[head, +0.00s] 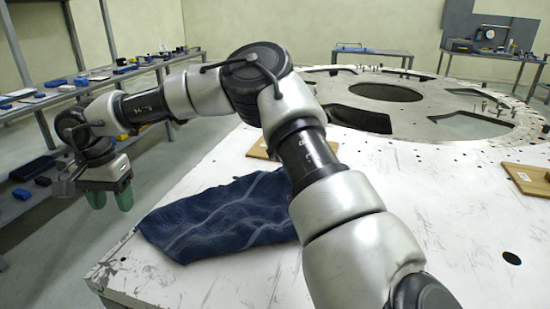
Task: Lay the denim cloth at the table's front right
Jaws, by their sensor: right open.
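The dark blue denim cloth (215,218) lies rumpled on the scratched white table (240,285), near the table's left edge. Part of its right side is hidden behind my right arm. My right gripper (110,199), with green fingertips, hangs pointing down to the left of the cloth, apart from it. It is open and empty, and in the picture it appears out past the table's left edge. My left gripper is not in view.
A large round metal plate (440,115) with cut-outs stands at the back of the table. A wooden board (528,179) lies at right, and another (262,150) is partly behind my arm.

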